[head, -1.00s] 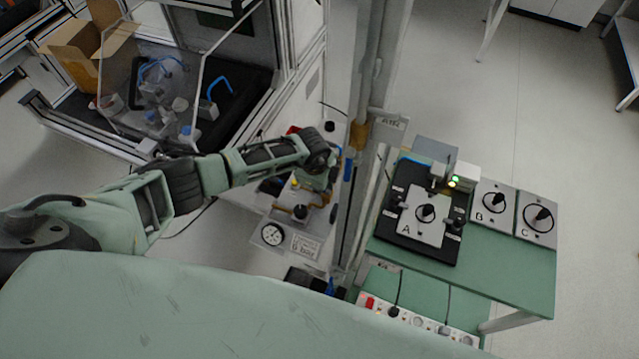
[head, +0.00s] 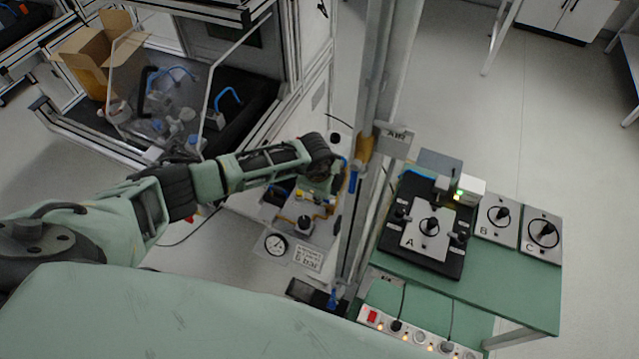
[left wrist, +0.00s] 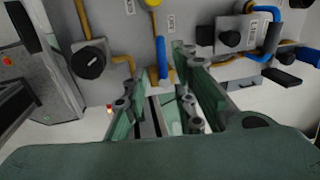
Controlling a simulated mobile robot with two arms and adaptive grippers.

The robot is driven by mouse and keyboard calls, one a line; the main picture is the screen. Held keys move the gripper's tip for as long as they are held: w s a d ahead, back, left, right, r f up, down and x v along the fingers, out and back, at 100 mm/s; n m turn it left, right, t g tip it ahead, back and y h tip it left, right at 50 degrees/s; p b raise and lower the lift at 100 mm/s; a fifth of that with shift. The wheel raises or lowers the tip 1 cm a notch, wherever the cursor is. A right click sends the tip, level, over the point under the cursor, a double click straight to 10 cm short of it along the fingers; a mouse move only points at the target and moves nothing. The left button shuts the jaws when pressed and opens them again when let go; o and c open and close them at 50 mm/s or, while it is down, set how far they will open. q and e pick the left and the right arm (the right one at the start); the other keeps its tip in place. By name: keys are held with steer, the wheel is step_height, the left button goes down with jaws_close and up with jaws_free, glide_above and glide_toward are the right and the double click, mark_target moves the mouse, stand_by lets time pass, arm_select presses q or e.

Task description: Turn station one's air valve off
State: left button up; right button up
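In the left wrist view, a blue lever handle (left wrist: 162,62) hangs down from brass-coloured fittings on a grey panel, apparently an air valve. My left gripper (left wrist: 152,75) is open, its green fingers on either side of the handle in the picture. I cannot tell whether either finger touches it. In the head view, my left gripper (head: 322,178) reaches in from the left over the valve panel (head: 322,228), and the arm hides part of it. Station one's label cannot be read. My right gripper is not in view.
A pressure gauge (head: 276,244) sits on the panel. A metal post (head: 366,120) stands right of the gripper, beside a green table (head: 510,290) with knob units.

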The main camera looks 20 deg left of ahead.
arm_select(q)
step_height(320, 180, up, 9)
steer(key=s, duration=0.2)
steer(key=shift+a+f, duration=0.1)
steer(key=shift+f, duration=0.05)
stand_by(0.5)
